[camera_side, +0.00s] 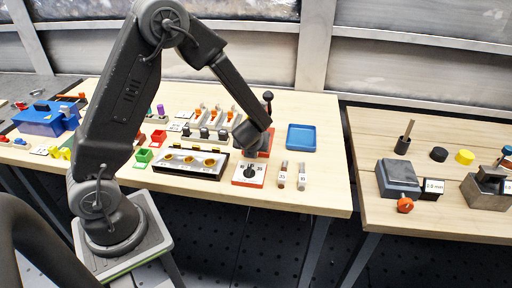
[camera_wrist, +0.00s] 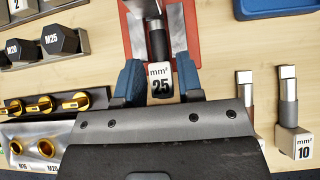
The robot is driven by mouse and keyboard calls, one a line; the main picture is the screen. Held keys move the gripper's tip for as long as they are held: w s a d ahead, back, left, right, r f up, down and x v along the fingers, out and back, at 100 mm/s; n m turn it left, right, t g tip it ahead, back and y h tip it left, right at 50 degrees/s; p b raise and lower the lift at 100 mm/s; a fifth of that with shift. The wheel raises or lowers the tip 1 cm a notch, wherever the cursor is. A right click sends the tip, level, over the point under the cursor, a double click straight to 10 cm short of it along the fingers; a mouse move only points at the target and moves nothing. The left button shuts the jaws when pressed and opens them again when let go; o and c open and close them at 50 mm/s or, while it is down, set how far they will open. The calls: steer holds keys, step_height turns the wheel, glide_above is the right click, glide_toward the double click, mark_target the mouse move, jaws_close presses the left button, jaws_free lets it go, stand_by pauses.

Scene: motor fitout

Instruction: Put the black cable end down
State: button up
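The black cable end (camera_wrist: 157,43) shows in the wrist view as a dark sleeve with a pale tag marked "mm² 25" at its near end. My gripper (camera_wrist: 160,72) has its blue fingers on either side of the tag and appears shut on it. The cable end points up the picture over a red holder (camera_wrist: 131,32) with silver metal parts. In the side view my gripper (camera_side: 251,146) is low over the table beside the red holder (camera_side: 267,143). The cable end cannot be made out there, and whether it touches the holder is unclear.
A blue tray (camera_side: 302,137) lies beyond. A panel with gold fittings (camera_side: 190,160) is at the left. A red-and-white block (camera_side: 248,182) stands in front.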

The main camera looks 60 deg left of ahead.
jaws_close()
steer(key=shift+d+r, duration=0.1)
steer(key=shift+r, duration=0.05)
steer(key=shift+s+d+r, duration=0.15)
steer(key=shift+r, duration=0.05)
steer(key=s+d+r, duration=0.7)
steer(key=s+d, duration=0.2)
steer(key=r, duration=0.1)
glide_above(301, 138)
steer(key=s+d, duration=0.3)
step_height(301, 138, down, 10)
steer(key=shift+w+r, duration=0.1)
steer(key=shift+r, duration=0.05)
